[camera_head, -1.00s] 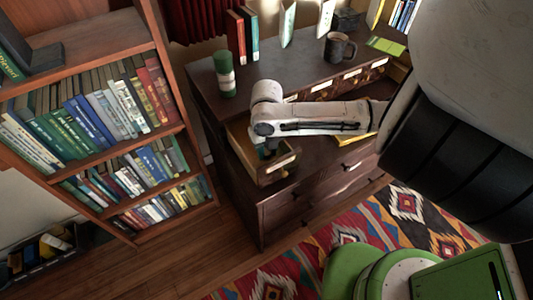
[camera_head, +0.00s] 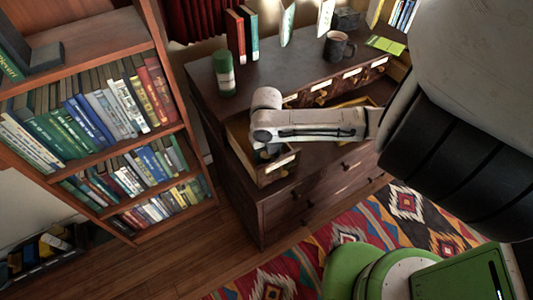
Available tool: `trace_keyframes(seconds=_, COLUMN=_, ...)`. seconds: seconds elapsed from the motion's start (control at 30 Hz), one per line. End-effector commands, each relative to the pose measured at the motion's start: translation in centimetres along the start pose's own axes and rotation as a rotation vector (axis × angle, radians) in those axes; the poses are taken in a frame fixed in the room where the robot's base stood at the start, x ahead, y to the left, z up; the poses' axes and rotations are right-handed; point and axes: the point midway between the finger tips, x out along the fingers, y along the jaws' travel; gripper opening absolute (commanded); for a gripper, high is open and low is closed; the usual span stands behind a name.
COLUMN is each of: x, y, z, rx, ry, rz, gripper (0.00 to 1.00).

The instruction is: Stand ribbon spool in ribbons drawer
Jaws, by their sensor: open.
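An open wooden drawer (camera_head: 277,172) juts from the left end of the dark dresser, with a pale label on its front. My gripper (camera_head: 262,155) is partly visible below the wrist, over or inside this drawer, and it is open. The wrist hides its fingertips and much of the drawer's inside, so I cannot tell whether a spool lies there. A green cylinder with a white band (camera_head: 224,74) stands upright on the dresser top at the left; I cannot tell whether it is the ribbon spool.
The dresser top (camera_head: 285,68) also holds upright books (camera_head: 236,38), a dark mug (camera_head: 339,47) and a green card (camera_head: 385,46). Another open drawer (camera_head: 361,101) shows behind my arm. A full bookcase (camera_head: 150,60) stands left, and a patterned rug (camera_head: 400,215) lies in front.

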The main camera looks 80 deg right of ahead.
Motion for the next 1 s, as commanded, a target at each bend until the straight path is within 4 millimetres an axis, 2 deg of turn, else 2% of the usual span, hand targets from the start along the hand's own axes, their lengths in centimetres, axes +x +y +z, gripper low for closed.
trace_keyframes(seconds=0.17, x=-1.1, y=0.0, z=0.1, rx=-0.002, ry=-0.002, rz=0.0, gripper=0.59)
trace_keyframes(seconds=0.6, x=-9.4, y=0.0, z=0.0, rx=-0.003, ry=-0.003, rz=-0.001, gripper=0.59)
trace_keyframes(seconds=0.83, x=-11.9, y=0.1, z=0.1, rx=-0.001, ry=-0.002, rz=0.001, gripper=0.59)
trace_keyframes(seconds=0.93, x=-12.6, y=1.5, z=0.5, rx=0.001, ry=-0.017, rz=0.02, gripper=0.59)
trace_keyframes(seconds=0.97, x=-13.0, y=2.4, z=0.8, rx=0.005, ry=-0.029, rz=0.034, gripper=0.59)
trace_keyframes(seconds=1.0, x=-13.5, y=4.2, z=1.3, rx=0.012, ry=-0.048, rz=0.061, gripper=0.59)
